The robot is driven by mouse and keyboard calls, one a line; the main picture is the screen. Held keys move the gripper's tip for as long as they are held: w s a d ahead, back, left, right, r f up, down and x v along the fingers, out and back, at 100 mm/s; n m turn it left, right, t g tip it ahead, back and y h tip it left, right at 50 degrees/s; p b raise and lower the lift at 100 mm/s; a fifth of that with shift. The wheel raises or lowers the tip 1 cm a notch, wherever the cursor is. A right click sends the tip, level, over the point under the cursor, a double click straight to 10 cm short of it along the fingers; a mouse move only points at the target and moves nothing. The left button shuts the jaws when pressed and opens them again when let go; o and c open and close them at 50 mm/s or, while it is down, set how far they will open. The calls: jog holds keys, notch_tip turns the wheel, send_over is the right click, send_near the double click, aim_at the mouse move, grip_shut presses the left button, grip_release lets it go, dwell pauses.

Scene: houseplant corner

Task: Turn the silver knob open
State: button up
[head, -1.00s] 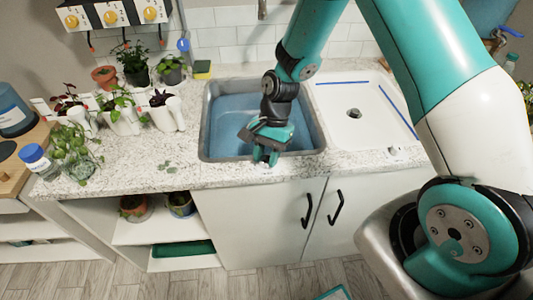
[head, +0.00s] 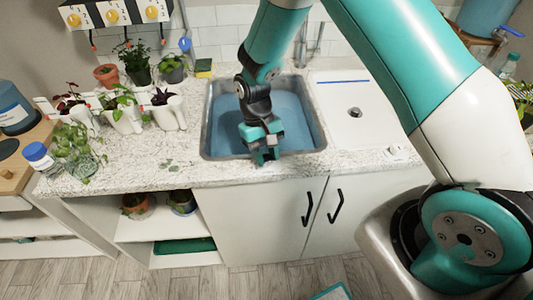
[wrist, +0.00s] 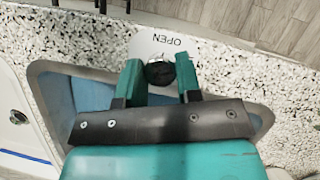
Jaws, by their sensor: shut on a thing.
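The silver knob (wrist: 160,71) is between the two green fingers of my gripper (wrist: 160,78) in the wrist view, and they are shut on it. It looks dark and partly shaded there. A white plate (wrist: 162,45) under the knob bears the word OPEN, upside down in this view, beyond the knob. In the head view my gripper (head: 264,155) points down at the front rim of the sink, and it hides the knob.
The sink (head: 296,109) holds blue water just behind my gripper. A white draining area (head: 370,125) lies to its right. Potted plants and a jar (head: 80,158) of cuttings stand on the speckled counter (head: 215,174) to the left. Cabinet doors with black handles are below.

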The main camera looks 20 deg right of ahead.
jog(key=n+h, duration=0.1)
jog(key=n, duration=0.3)
jog(key=shift+a+n+t+h, duration=0.1)
jog(key=shift+n+t+h, duration=0.2)
jog(key=shift+h, duration=0.1)
dwell(0.4)
jog(key=o, duration=0.9)
jog(key=shift+r, duration=0.1)
jog(key=b+v, duration=0.2)
jog(key=v, duration=1.5)
jog(key=shift+a+r, duration=0.1)
jog(key=shift+r, duration=0.05)
